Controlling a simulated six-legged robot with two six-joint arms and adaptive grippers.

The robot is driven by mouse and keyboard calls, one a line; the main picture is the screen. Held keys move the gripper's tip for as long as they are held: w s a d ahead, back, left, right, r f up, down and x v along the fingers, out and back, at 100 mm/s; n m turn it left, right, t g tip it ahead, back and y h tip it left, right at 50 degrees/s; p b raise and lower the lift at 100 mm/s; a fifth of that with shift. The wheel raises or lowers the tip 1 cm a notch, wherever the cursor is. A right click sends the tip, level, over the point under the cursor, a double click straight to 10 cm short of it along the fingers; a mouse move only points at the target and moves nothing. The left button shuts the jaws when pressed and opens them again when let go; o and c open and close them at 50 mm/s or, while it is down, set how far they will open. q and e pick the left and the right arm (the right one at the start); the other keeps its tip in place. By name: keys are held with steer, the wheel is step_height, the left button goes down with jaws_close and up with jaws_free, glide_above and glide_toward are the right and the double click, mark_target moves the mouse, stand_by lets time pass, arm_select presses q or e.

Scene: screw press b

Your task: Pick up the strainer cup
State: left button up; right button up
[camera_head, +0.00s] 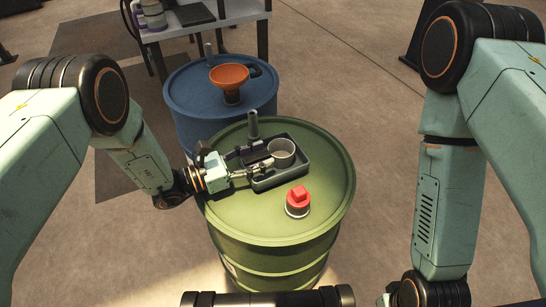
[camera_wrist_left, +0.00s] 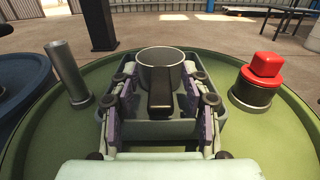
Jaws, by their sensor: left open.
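The strainer cup (camera_head: 282,152) is a grey metal cup standing in a dark tray (camera_head: 300,172) on the green drum. In the left wrist view the cup (camera_wrist_left: 166,62) stands straight ahead, with a black handle (camera_wrist_left: 160,95) pointing toward me. My left gripper (camera_head: 254,158) is over the tray, just left of the cup. In the left wrist view my left gripper (camera_wrist_left: 160,82) is open, its two fingers on either side of the handle, with gaps showing. The cup's inside bottom is hidden. My right arm shows at right, but its gripper is out of view.
The green drum (camera_head: 240,216) also bears a red-topped dark cap (camera_head: 298,202) in front of the tray and an upright grey pipe (camera_head: 253,125) behind it. A blue drum (camera_head: 185,98) with an orange funnel (camera_head: 229,76) stands behind. Its left front top is clear.

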arm_select(q)
steer(key=shift+d+r, duration=0.1)
steer(key=shift+d, duration=0.05)
steer(key=shift+c, duration=0.4)
jaws_close()
